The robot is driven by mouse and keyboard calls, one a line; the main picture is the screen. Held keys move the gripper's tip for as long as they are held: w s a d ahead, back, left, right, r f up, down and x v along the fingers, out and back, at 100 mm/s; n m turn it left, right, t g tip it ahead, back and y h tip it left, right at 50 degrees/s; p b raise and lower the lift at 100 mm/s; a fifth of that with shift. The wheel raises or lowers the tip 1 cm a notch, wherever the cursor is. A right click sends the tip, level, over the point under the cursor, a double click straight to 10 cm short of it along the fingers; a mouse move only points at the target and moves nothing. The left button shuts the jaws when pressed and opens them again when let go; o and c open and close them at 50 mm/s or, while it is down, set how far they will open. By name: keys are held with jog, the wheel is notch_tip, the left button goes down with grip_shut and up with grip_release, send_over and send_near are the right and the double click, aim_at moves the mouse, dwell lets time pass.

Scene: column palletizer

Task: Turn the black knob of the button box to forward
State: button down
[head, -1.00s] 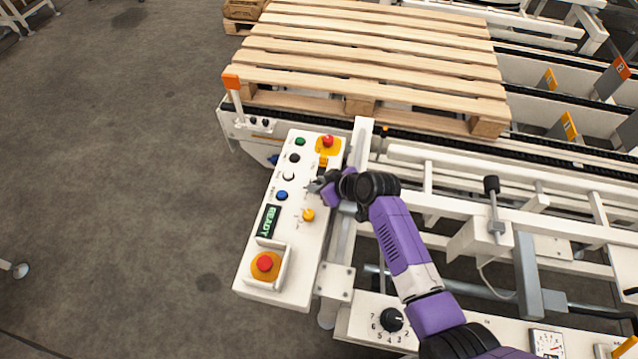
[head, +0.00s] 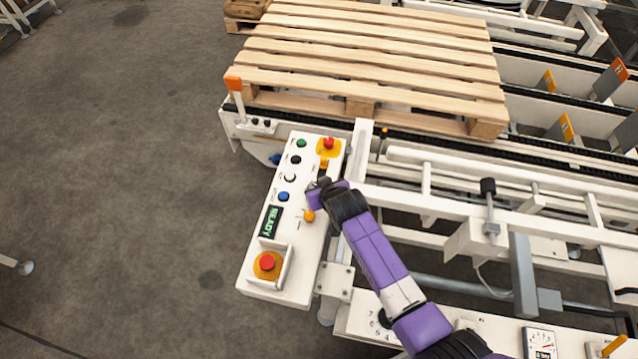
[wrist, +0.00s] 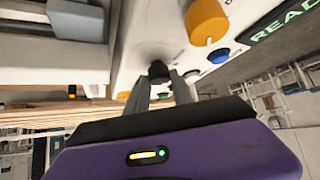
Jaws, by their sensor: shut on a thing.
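The white button box (head: 252,272) stands left of centre in the head view, with a lit READY display (head: 271,221). In the wrist view the black knob (wrist: 158,70) stands out from the box's pale face, between the fingertips of my gripper (wrist: 160,82). The gripper is shut on the knob, one grey finger on each side. In the head view my gripper (head: 319,185) is at the right side of the panel and hides the knob. The knob's position marks cannot be read.
Beside the gripper is an orange knob (head: 308,216); green (head: 301,143), black (head: 295,159), white (head: 289,178) and blue (head: 284,196) buttons line the left. Red emergency stops (head: 329,143) (head: 267,262) sit at both ends. A wooden pallet (head: 370,75) lies behind; floor at left is clear.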

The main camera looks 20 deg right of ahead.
jog(key=m+h+b, duration=0.2)
jog(key=shift+a+f+m, duration=0.15)
jog(key=shift+a+m, duration=0.05)
jog(key=shift+m, duration=0.1)
jog(key=shift+m+g+h+b, duration=0.4)
jog(key=shift+m+h+b, duration=0.2)
jog(key=shift+m+b, duration=0.15)
jog(key=c, duration=1.1)
grip_release()
jog(key=shift+v, duration=4)
jog(key=shift+w, duration=0.1)
